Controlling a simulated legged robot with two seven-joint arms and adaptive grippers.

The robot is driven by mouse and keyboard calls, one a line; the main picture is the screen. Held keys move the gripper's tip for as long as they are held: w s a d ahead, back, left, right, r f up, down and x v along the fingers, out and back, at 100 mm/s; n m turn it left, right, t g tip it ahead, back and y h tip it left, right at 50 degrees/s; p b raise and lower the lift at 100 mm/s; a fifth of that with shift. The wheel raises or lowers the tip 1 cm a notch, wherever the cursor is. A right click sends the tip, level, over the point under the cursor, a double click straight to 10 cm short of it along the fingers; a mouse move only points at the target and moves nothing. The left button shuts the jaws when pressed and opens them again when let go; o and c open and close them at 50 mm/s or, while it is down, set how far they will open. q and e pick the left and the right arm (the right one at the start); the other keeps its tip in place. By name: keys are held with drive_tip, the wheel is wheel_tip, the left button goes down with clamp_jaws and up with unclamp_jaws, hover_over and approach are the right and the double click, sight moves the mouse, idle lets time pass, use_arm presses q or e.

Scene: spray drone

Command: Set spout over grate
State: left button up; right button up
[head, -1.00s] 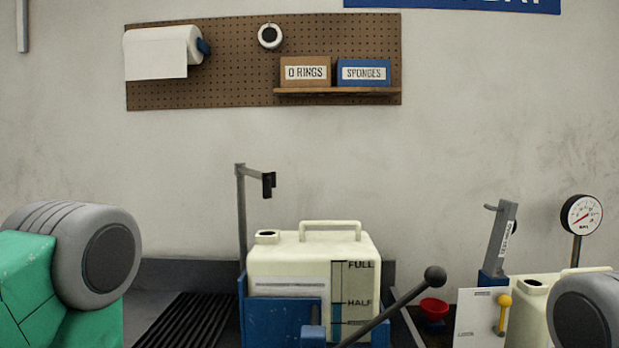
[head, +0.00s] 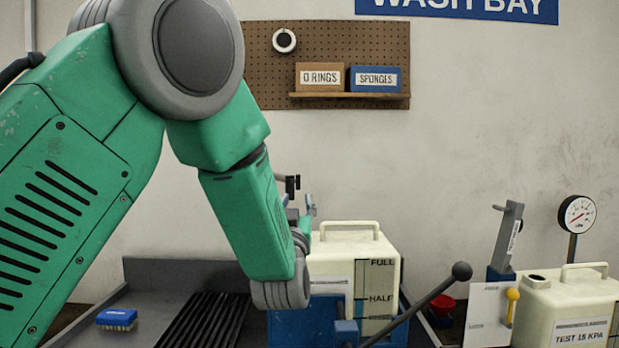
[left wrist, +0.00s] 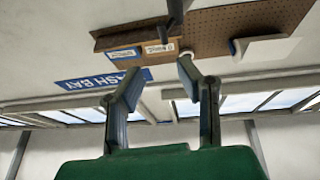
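The spout, a small black piece (head: 292,184), shows in the head view just above my left gripper (head: 306,203), with its post mostly hidden behind my green arm. The grate (head: 205,322) is a set of dark slats in the grey tray, left of the tank. In the left wrist view, which is tilted upside down, my left gripper (left wrist: 160,70) has its two fingers spread with nothing between them. A dark post-like part (left wrist: 176,12) shows beyond the fingertips at the top edge. Whether a finger touches the spout is unclear. My right gripper is out of view.
A cream tank (head: 378,250) sits in a blue holder (head: 295,328) beside the grate. A black-knobbed lever (head: 461,271) slants up in front. A blue brush (head: 117,318) lies at the tray's left. A second tank (head: 565,305) and a gauge (head: 577,214) stand at right.

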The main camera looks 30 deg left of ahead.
sight(297, 180)
use_arm(q)
drive_tip(key=x, duration=0.5)
drive_tip(key=a+p+x, duration=0.1)
drive_tip(key=x, duration=0.4)
drive_tip(key=shift+s+f, duration=0.15)
drive_tip(key=shift+w+a+p, duration=0.1)
drive_tip(key=shift+w+p, duration=0.2)
drive_tip(key=shift+w, duration=0.1)
drive_tip(key=shift+r, duration=0.3)
clamp_jaws()
drive_tip(key=shift+f, duration=0.1)
